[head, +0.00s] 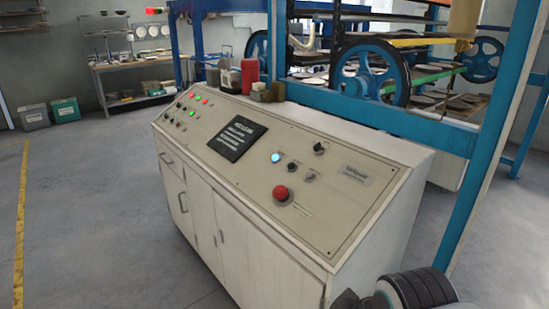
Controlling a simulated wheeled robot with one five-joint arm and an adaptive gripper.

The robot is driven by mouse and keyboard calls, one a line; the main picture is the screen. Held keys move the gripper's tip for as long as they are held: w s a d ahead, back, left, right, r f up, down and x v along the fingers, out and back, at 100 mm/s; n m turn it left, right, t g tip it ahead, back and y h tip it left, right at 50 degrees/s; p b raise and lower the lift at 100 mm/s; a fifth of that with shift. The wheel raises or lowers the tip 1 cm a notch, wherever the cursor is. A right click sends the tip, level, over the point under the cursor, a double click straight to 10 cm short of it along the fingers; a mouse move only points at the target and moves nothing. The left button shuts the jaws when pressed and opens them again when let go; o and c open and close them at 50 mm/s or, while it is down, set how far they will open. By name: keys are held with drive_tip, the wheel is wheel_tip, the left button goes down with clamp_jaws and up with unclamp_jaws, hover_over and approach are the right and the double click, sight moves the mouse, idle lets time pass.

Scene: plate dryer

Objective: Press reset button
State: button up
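A pale control cabinet (203,211) stands in the middle of the head view, with a sloped panel (240,185) on top. Toward the panel's right part, a round button (275,158) glows light blue. A large red mushroom-shaped button (281,193) sits nearer the front edge. Small dark knobs (319,148) lie right of the blue button. The labels are too small to read, so I cannot tell which control is marked reset. Dark ribbed and grey parts of my arm show at the bottom right, apart from these buttons in the picture. I see no gripper fingertips.
Small red and green lights (205,101) and a black text plate (237,138) are on the panel's left half. A blue frame post (497,140) rises at the right. Blue-wheeled machinery (369,70) stands behind. Open grey floor (90,200) lies left of the cabinet.

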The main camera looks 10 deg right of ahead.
clamp_jaws()
idle(0.3)
drive_tip(key=c, duration=1)
unclamp_jaws()
